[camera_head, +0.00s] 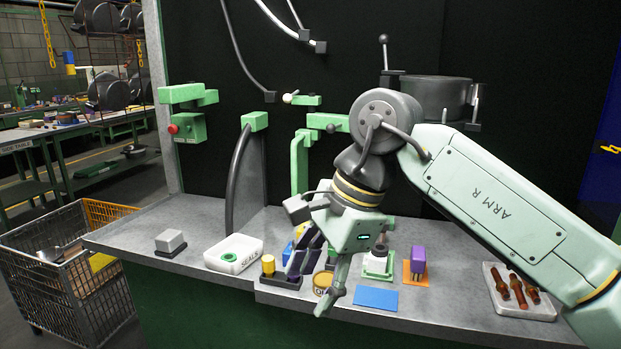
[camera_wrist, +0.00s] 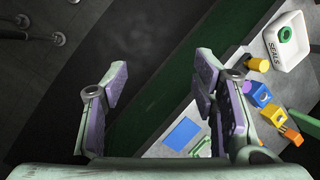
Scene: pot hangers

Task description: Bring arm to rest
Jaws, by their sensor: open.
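My gripper (camera_head: 316,275) hangs from the pale green arm marked "ARM R", over the front part of the grey workbench (camera_head: 200,205). Its two fingers are spread apart. In the wrist view my gripper (camera_wrist: 163,72) is open with nothing between the fingers. Dark floor and the bench's green front show past them. In the head view the fingers hide part of the small items behind them. The arm reaches in from the right, bent at a grey joint in front of a dark pot (camera_head: 437,95).
On the bench are a white "SEALS" tray (camera_head: 234,255), a grey block (camera_head: 170,242), a yellow cylinder (camera_head: 268,264), a blue mat (camera_head: 376,299), a purple item (camera_head: 418,260) and a tray of brown parts (camera_head: 518,296). A wire cart (camera_head: 80,285) stands at left.

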